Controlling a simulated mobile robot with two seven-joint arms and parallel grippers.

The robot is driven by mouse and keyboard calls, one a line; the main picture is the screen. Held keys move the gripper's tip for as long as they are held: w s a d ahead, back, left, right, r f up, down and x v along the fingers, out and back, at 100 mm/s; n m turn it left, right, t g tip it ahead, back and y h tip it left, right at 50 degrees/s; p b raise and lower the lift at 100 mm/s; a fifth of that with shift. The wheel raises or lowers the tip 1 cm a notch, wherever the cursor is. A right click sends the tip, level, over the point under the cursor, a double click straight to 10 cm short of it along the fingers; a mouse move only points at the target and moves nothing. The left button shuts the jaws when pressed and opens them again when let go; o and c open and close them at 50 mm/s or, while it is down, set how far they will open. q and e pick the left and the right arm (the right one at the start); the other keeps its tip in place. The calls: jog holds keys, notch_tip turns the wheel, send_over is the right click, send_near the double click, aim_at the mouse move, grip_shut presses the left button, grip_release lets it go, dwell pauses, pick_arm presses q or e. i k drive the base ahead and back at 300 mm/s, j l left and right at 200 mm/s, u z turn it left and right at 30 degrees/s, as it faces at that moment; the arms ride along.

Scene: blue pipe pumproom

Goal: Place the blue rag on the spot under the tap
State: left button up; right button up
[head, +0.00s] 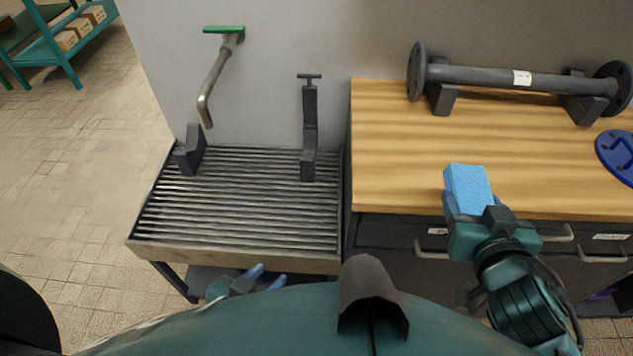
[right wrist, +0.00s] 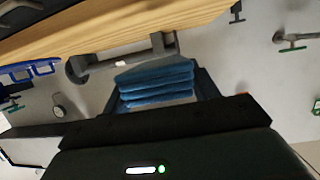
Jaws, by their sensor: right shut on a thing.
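The blue rag (head: 467,183) is a folded block held upright in my right gripper (head: 470,207), over the front edge of the wooden worktop. In the right wrist view the rag (right wrist: 155,82) shows as several stacked blue layers between the dark fingers. The tap (head: 213,84) is a bent grey pipe with a green handle on the wall at the left. Below it is a slatted metal drain grate (head: 240,205); no marked spot is distinguishable on it. My left gripper (head: 264,277) is low in front of the grate, its blue fingertips apart, with nothing visible between them.
Two dark brackets stand at the grate's left (head: 191,153) and right (head: 309,135). A flanged grey pipe (head: 500,77) rests on supports at the back of the wooden worktop (head: 400,165). A blue plate (head: 617,155) lies at the right. The grate's middle is clear.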

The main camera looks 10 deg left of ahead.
aim_at(239, 212)
jog(key=j, duration=0.9)
jog(key=k+j, duration=0.1)
jog(key=j, duration=0.8)
jog(key=i+j, duration=0.3)
jog(key=u, duration=0.05)
